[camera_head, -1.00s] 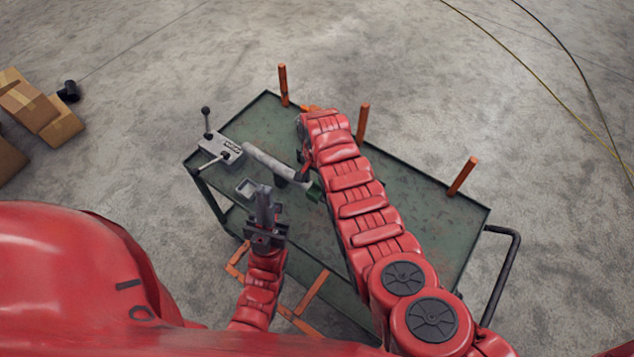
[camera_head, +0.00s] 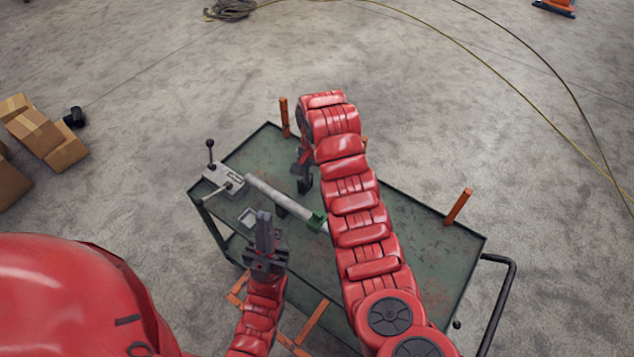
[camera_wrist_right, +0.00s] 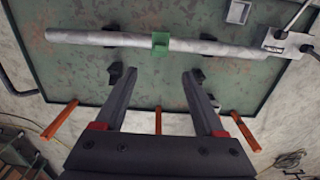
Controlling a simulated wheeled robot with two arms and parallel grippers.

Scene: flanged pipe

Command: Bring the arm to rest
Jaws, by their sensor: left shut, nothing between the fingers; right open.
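My right arm reaches over the cart in the head view, and its gripper (camera_head: 303,180) is partly hidden behind the arm. In the right wrist view the right gripper (camera_wrist_right: 153,82) is open and empty, with its fingers spread apart above the cart top. The grey pipe (camera_wrist_right: 95,38) lies across the cart beyond the fingertips, with a green collar (camera_wrist_right: 160,41) around it; the pipe also shows in the head view (camera_head: 283,197). My left gripper (camera_head: 264,222) is shut and empty, pointing up at the cart's near left edge.
The green cart (camera_head: 420,255) has upright orange posts (camera_head: 458,206) and a black handle (camera_head: 512,290). A grey clamp device with levers (camera_head: 222,180) stands at the pipe's left end. Cardboard boxes (camera_head: 45,135) lie on the floor at left. Cables run over open floor behind.

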